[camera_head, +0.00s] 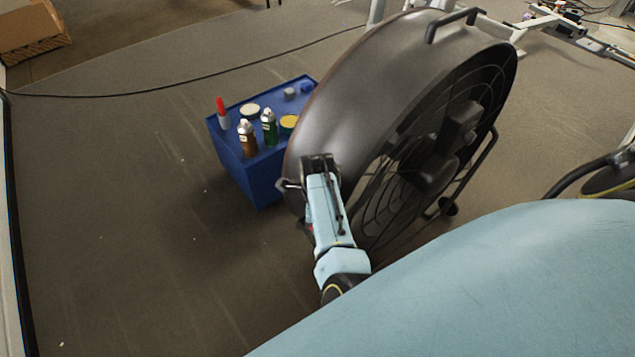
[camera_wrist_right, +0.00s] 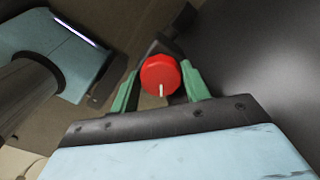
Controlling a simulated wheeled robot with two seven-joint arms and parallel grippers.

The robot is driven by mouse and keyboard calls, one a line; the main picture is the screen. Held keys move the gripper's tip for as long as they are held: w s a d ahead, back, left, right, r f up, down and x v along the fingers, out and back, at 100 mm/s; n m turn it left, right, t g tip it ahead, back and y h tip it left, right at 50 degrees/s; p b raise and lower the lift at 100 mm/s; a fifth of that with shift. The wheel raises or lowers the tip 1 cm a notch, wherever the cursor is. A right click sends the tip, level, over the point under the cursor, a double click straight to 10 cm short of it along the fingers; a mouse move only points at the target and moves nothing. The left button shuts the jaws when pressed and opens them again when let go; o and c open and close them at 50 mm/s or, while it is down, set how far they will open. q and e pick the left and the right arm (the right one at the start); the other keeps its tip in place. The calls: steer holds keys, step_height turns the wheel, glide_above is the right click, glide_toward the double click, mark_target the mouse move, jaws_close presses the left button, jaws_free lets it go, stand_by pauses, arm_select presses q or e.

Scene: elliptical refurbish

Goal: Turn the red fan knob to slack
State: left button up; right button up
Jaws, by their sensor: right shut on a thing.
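The round red fan knob (camera_wrist_right: 160,73) shows in the right wrist view with a white pointer mark toward the bottom of the picture. My right gripper (camera_wrist_right: 159,80) has its green fingers on either side of the knob and is shut on it. In the head view, a blue arm of mine reaches up beside the large dark drum fan (camera_head: 345,95). Its fingertips are hidden there. A small red patch (camera_head: 309,228) shows beside the arm; I cannot tell if it is the knob. My left gripper is not identifiable in either view.
A blue box (camera_head: 240,168) with spray cans, tins and a red-tipped bottle on top stands left of the fan. A black cable (camera_head: 150,94) runs over the floor behind. The floor at the left is clear. A cardboard box (camera_head: 30,30) lies far back left.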

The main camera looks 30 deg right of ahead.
steer(key=shift+p, duration=0.3)
steer(key=shift+s+r+n+p, duration=0.1)
steer(key=shift+r+n+p, duration=0.1)
steer(key=shift+n+p, duration=0.85)
steer(key=n+p, duration=0.5)
steer(key=n, duration=0.1)
steer(key=shift+s+f+p, duration=0.1)
steer(key=shift+p, duration=0.25)
steer(key=shift+n, duration=0.45)
steer(key=n+p, duration=0.1)
steer(key=n, duration=0.1)
steer(key=shift+n+p, duration=0.4)
arm_select(q)
steer(key=s+d+r+h+p, duration=0.1)
steer(key=s+d+r, duration=0.1)
steer(key=d+r, duration=0.4)
steer(key=shift+s+d+r, duration=0.25)
steer(key=shift+d+r, duration=0.05)
steer(key=shift+r, duration=2.05)
arm_select(e)
steer(key=shift+s+f+n, duration=0.15)
steer(key=shift+n, duration=2.05)
steer(key=o, duration=0.7)
